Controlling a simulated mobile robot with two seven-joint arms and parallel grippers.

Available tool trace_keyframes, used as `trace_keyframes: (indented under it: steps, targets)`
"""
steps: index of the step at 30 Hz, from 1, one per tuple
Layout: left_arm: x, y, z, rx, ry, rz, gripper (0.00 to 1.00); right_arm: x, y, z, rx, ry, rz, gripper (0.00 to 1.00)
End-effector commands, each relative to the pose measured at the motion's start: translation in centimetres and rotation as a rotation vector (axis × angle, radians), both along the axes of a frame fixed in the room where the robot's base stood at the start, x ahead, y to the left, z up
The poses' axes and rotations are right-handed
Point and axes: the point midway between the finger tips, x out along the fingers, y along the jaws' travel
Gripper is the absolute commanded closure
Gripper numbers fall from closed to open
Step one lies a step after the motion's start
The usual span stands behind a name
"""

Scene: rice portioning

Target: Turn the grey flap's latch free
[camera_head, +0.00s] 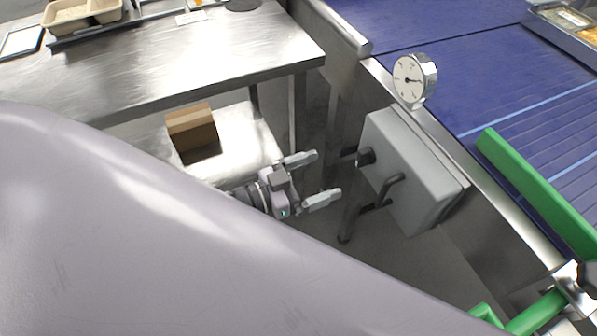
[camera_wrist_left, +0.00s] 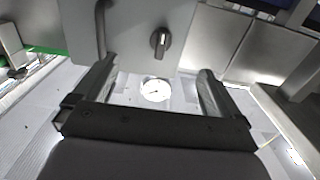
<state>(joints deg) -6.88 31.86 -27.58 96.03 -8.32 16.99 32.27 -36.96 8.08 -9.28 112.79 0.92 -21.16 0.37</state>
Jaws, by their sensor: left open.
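The grey flap (camera_head: 425,165) is a box-like panel on the side of the blue conveyor's frame. It looks shut. Its latch (camera_head: 365,156) is a dark round knob near the flap's left edge. In the left wrist view, the latch (camera_wrist_left: 160,41) has a raised grip that stands nearly upright in the picture. A black bar handle (camera_head: 385,190) is beside the latch, and the handle (camera_wrist_left: 101,28) also shows in the wrist view. My left gripper (camera_head: 326,174) is open and empty, pointing at the flap, a short gap from the latch. My right gripper is not in view.
A round dial gauge (camera_head: 410,80) stands above the flap. A steel table (camera_head: 150,75) is at the left, with a cardboard box (camera_head: 192,130) on its lower shelf. A green rail (camera_head: 535,190) runs along the conveyor (camera_head: 500,80). Free room lies between gripper and flap.

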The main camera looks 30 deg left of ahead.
Motion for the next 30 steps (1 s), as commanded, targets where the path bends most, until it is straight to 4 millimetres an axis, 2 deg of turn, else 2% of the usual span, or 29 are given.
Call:
trace_keyframes:
  steps: [7,14,21,30]
  targets:
    - [1.3,-0.8,0.0,-0.007,-0.015,-0.024,0.02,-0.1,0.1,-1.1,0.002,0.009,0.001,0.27]
    - [4.6,-3.4,-0.1,-0.006,-0.017,-0.022,0.02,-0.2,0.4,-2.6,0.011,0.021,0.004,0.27]
    - [7.3,-5.5,0.0,-0.007,-0.012,-0.021,0.02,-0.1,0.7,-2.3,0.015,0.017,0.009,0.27]
    - [8.1,-6.2,0.0,-0.004,-0.01,-0.02,0.02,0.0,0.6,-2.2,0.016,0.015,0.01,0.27]
